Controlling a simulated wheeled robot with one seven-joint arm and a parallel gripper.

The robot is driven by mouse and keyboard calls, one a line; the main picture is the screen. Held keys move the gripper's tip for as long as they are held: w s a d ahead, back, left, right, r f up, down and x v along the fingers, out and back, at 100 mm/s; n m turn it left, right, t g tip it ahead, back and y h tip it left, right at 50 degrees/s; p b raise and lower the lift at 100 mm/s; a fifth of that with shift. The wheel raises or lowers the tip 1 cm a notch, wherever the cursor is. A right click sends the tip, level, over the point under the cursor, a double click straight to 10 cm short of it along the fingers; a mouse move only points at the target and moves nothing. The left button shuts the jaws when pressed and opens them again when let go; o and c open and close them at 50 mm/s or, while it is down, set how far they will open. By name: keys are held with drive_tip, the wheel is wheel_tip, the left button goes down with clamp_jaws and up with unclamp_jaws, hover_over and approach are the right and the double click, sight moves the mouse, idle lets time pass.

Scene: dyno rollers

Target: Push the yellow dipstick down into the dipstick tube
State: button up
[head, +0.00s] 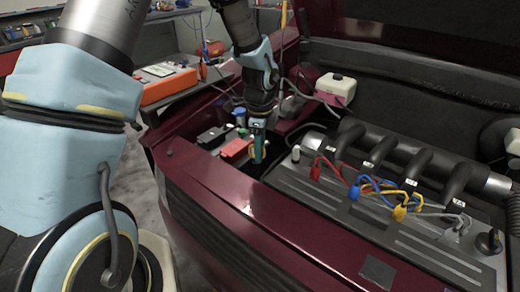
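My gripper (258,152) points down into the left front of the engine bay, beside the red-topped battery. Its teal fingers look close together, but whether they are shut on something is too small to tell. A small yellow-green bit (251,150) shows at the left of the fingers; I cannot tell whether it is the yellow dipstick's handle. The dipstick tube cannot be made out; the area under and behind the gripper is dark and partly hidden.
The battery's red cover (235,149) lies just left of my gripper. The engine cover (385,225) with red, blue and yellow connectors is to the right. A white-capped reservoir (337,87) stands behind. The maroon front edge (225,205) runs along the near side. An orange case (169,86) sits on a bench.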

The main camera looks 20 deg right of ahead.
drive_tip(key=shift+o, duration=0.3)
drive_tip(key=shift+r, duration=0.1)
wheel_tip(320, 180, up, 11)
drive_tip(key=shift+f+b, duration=0.2)
drive_tip(key=shift+b, duration=0.4)
drive_tip(key=s+a+n, duration=0.2)
drive_tip(key=a+n, duration=1)
drive_tip(key=a, duration=0.3)
drive_tip(key=s+a+r+n+t, duration=0.1)
drive_tip(key=a+n, duration=1.1)
drive_tip(key=a, duration=0.4)
drive_tip(key=shift+s+r+t, duration=0.15)
drive_tip(key=shift+s+t, duration=0.15)
drive_tip(key=shift+s, duration=0.05)
